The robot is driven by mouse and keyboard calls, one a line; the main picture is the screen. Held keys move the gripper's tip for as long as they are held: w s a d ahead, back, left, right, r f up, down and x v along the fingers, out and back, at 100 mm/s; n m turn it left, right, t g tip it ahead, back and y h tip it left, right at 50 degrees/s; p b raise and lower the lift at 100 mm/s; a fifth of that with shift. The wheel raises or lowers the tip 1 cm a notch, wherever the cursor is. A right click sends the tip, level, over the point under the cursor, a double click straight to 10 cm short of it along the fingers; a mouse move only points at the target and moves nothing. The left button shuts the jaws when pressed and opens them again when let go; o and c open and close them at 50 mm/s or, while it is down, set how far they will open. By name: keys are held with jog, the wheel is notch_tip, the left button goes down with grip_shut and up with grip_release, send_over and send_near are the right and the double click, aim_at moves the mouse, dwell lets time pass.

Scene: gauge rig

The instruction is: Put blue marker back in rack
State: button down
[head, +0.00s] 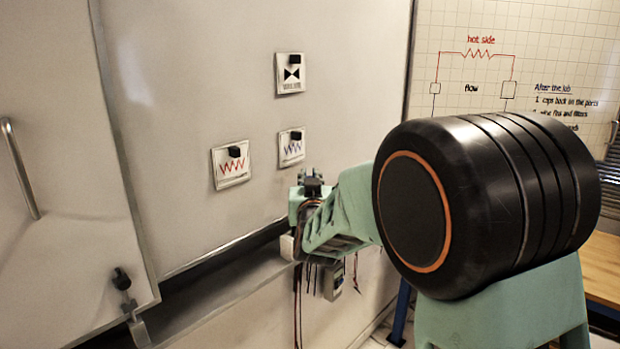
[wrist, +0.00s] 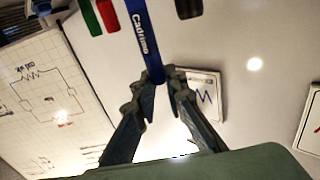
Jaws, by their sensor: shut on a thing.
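In the wrist view my gripper (wrist: 162,78) is shut on the blue marker (wrist: 143,35), a long blue shape with white lettering. The marker extends from the fingertips to the top edge, where its far end is cut off. Green (wrist: 88,16) and red (wrist: 106,14) shapes, which look like other markers, show just left of it. I cannot make out the rack itself. In the head view my gripper (head: 312,185) is close to the whiteboard, past my arm; the blue marker cannot be made out there.
The whiteboard (head: 200,110) carries a red zigzag card (head: 231,168), a blue zigzag card (head: 291,150) and a black-symbol card (head: 290,77). The blue zigzag card is just right of my fingers in the wrist view (wrist: 206,97). A gridded board (head: 560,40) stands at right.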

jog(key=shift+f+b, duration=1.8)
jog(key=shift+b, duration=0.05)
jog(key=c, duration=1.3)
grip_release()
jog(key=shift+r+p, duration=2.65)
jog(key=shift+r, duration=2.4)
